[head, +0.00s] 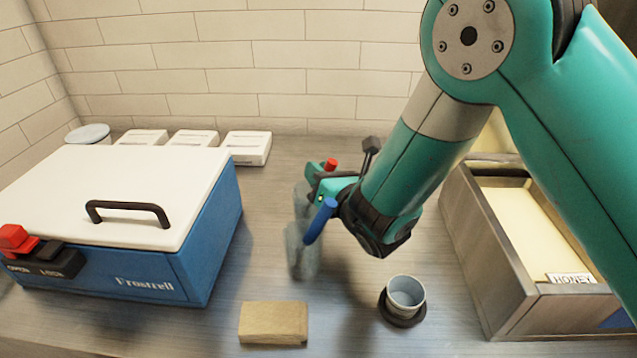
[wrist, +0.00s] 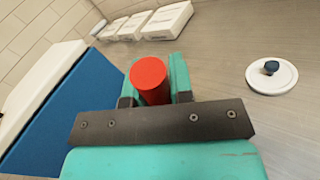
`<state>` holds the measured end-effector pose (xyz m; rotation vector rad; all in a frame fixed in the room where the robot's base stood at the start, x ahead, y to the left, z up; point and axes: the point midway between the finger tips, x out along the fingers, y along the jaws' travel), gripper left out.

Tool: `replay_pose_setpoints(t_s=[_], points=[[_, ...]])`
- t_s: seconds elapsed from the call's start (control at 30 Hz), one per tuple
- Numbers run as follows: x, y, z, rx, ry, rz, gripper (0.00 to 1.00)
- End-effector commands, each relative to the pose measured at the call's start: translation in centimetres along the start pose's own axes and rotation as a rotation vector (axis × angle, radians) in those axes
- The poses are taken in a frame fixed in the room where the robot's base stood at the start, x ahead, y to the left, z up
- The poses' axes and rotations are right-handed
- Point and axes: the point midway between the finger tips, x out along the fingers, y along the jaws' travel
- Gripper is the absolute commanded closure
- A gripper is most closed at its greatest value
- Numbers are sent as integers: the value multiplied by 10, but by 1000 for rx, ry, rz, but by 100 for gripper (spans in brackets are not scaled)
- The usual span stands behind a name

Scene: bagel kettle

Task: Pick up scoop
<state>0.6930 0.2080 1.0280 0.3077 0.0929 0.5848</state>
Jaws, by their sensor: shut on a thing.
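My gripper (head: 328,188) is in the middle of the head view, above the counter and right of the blue box. It is shut on a red cylindrical handle, likely the scoop's (wrist: 150,78), which stands between the two teal jaws in the wrist view. Only the red tip of it (head: 330,163) shows above the jaws in the head view. A blue rod (head: 320,220) slants down beside the jaws, and a blurred grey, see-through shape (head: 302,250) is below. I cannot tell whether these belong to the scoop. Its bowl is not clearly visible.
A blue cooler with a white lid (head: 130,200) stands left. A tan block (head: 273,323) and a grey cup (head: 406,292) are in front. A metal-walled bin (head: 490,262) stands right. White packs (head: 247,147) line the back wall. A white lid (wrist: 270,82) lies on the counter.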

Motion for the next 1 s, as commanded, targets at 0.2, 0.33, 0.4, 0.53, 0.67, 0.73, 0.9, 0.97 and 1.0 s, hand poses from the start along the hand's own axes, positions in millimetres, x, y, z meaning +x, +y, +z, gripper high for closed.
replay_pose_setpoints(t_s=[0.2, 0.33, 0.4, 0.53, 0.67, 0.73, 0.9, 0.97, 1.0], points=[[0, 4, 10, 0, 1, 0, 99], [0, 9, 24, 0, 1, 1, 99], [0, 12, 34, 0, 1, 1, 100], [0, 18, 52, 0, 1, 1, 100], [0, 24, 70, 1, 0, 1, 99], [0, 27, 79, 1, 0, 1, 99], [0, 35, 105, 1, 0, 1, 99], [0, 38, 115, 1, 0, 1, 99], [0, 41, 122, 1, 0, 1, 100]])
